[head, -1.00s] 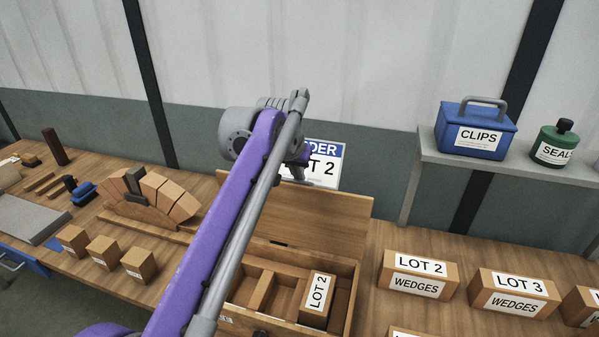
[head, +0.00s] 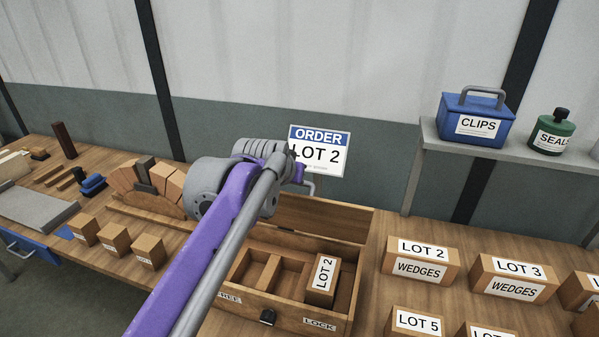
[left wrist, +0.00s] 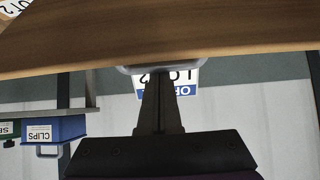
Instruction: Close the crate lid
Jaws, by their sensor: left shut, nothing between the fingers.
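The wooden crate (head: 289,312) sits on the bench with its compartments exposed and a LOT 2 box (head: 323,280) in its right part. Its lid (head: 330,220) is raised along the back edge, its inner face showing as a narrow band. My left gripper (head: 306,181) is beyond the lid's top edge, partly hidden by my purple arm. In the left wrist view its shut, empty fingers (left wrist: 161,78) reach to a wooden board, apparently the lid (left wrist: 150,38). A grey rounded bar is at the fingertips; contact is unclear. My right gripper is out of view.
An ORDER LOT 2 sign (head: 320,150) stands behind the crate. Boxes of wedges (head: 422,259) stand to its right, below a shelf with a blue CLIPS box (head: 476,120). A brick arch (head: 150,185) and small blocks (head: 115,239) are to the left.

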